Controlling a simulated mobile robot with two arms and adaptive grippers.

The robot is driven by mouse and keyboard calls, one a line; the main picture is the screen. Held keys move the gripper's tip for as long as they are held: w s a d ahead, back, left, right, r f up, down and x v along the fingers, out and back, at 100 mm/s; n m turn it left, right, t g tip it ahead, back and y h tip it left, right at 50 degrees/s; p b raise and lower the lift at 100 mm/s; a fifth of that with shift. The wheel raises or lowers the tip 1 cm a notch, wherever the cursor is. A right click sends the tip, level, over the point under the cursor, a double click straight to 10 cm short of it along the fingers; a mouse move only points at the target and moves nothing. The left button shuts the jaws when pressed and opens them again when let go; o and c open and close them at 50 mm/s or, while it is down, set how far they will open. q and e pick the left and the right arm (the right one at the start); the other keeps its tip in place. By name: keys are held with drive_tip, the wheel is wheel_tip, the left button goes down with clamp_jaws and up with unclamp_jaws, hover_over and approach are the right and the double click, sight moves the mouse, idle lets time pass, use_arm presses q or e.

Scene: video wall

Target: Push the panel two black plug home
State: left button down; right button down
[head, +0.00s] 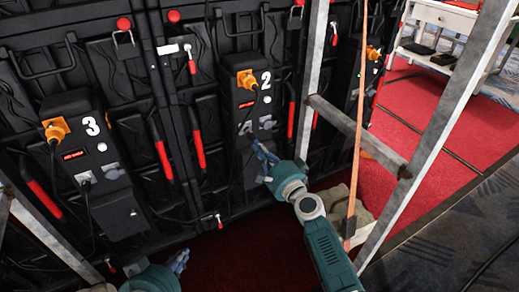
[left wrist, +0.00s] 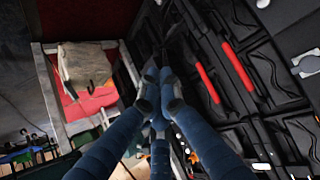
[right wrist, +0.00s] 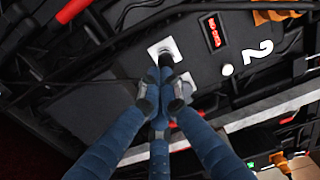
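Panel two (head: 250,102) is a black box marked with a white 2, and its number also shows in the right wrist view. A pale square socket (right wrist: 164,48) on its face has the black plug (right wrist: 166,61) at it, just beyond my right fingertips. How deep the plug sits cannot be told. My right gripper (head: 260,151) is in front of the lower part of panel two. Its fingers (right wrist: 163,84) are drawn together at the plug; whether they pinch or only touch it is hidden. My left gripper (head: 179,261) is low, shut and empty (left wrist: 157,76).
Panel three (head: 85,150), with an orange plug (head: 55,129), stands to the left. Another orange plug (head: 247,80) is on panel two. A metal frame (head: 432,150) and an orange strap (head: 358,120) stand right of my right arm. Red carpet (head: 440,115) lies beyond.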

idle(0.3)
